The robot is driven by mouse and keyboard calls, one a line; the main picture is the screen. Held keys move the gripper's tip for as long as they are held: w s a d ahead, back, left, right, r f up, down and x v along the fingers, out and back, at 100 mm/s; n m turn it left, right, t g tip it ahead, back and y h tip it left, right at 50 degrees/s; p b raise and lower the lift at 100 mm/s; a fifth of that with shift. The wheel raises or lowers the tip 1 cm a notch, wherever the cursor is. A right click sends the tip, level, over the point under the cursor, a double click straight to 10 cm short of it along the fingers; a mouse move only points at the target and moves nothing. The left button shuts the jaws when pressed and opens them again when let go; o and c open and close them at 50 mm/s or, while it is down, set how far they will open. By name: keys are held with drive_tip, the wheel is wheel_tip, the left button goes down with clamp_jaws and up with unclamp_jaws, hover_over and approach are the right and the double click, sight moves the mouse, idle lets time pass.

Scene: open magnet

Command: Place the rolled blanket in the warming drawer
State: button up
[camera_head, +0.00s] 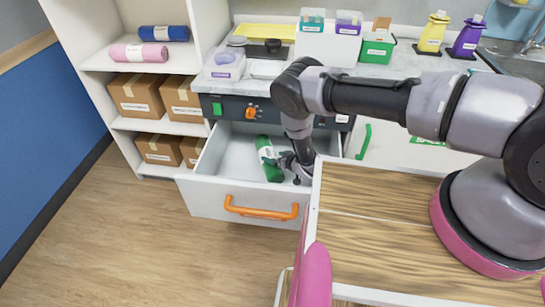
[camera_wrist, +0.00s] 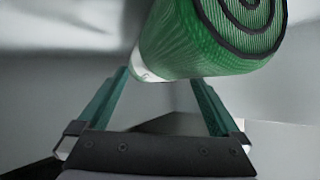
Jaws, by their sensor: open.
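A green rolled blanket (camera_head: 268,158) with a white band lies inside the open white drawer (camera_head: 216,192), which has an orange handle (camera_head: 262,210). My gripper (camera_head: 291,170) is inside the drawer at the right of the blanket. In the wrist view the blanket's spiral end (camera_wrist: 240,22) is close, beyond and above the fingers. My gripper (camera_wrist: 160,88) is open there, its two green-edged fingers apart with a gap between them. Whether a finger touches the blanket I cannot tell. My wrist and forearm cover the drawer's right part.
A shelf unit at left holds a pink roll (camera_head: 139,53), a blue roll (camera_head: 164,33) and several cardboard boxes (camera_head: 137,95). The counter (camera_head: 262,88) above the drawer carries bins and bottles. A wooden top (camera_head: 390,225) stands close at right. The floor at left is clear.

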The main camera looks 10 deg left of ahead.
drive_tip(key=v, duration=0.5)
drive_tip(key=shift+s+d+r, duration=0.2)
drive_tip(key=shift+s, duration=0.05)
